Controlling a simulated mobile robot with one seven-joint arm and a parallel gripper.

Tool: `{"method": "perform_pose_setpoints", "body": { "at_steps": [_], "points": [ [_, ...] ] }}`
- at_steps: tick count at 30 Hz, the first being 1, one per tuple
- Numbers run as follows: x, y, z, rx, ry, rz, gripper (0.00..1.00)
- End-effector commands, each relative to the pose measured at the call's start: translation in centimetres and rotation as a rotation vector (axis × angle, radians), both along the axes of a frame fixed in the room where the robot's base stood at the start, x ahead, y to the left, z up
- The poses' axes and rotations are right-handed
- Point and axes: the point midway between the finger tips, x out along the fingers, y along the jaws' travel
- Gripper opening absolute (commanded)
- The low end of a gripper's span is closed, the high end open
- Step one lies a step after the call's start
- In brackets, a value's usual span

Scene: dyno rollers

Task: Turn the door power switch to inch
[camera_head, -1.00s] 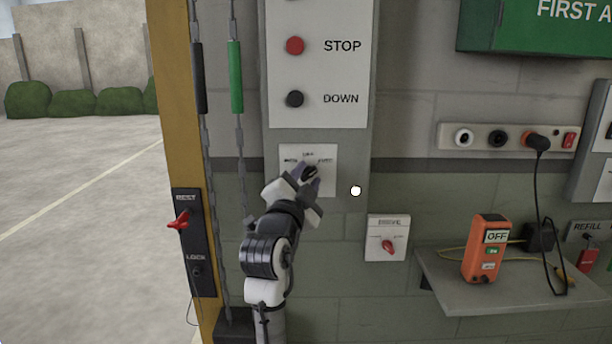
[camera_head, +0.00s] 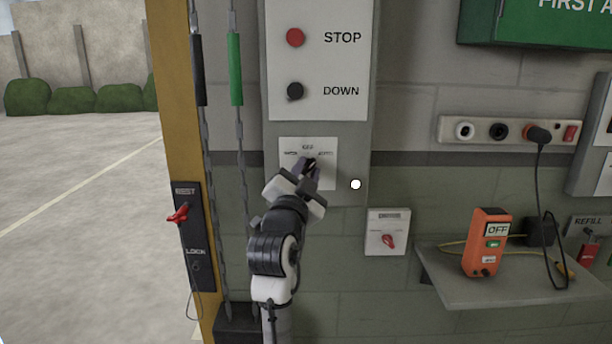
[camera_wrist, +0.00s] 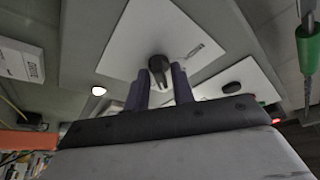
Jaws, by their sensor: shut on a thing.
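The switch with a black knob is on a white plate (camera_head: 287,147) below the STOP and DOWN panel. The plate has a label at its top that seems to read OFF and small, hardly legible labels at left and right. My gripper (camera_head: 309,168) is shut on the black knob. In the wrist view, the knob (camera_wrist: 158,66) shows between my two fingers, in front of the white plate (camera_wrist: 135,35). My fingers cover much of the knob in the head view, so I cannot tell exactly which label it points to.
The red STOP button (camera_head: 294,37) and black DOWN button (camera_head: 295,91) are above. A smaller plate with a red knob (camera_head: 388,240) is to the lower right. Chains with a green sleeve (camera_head: 235,72) hang at left. An orange device (camera_head: 487,243) stands on a shelf (camera_head: 470,290).

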Motion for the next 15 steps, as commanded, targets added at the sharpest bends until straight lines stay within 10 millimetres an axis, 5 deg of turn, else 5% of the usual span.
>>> {"method": "perform_pose_setpoints", "body": {
  "at_steps": [15],
  "points": [
    [-0.04, -0.4, -0.17, -0.481, 0.0, -0.002, 0.02]
  ]
}}
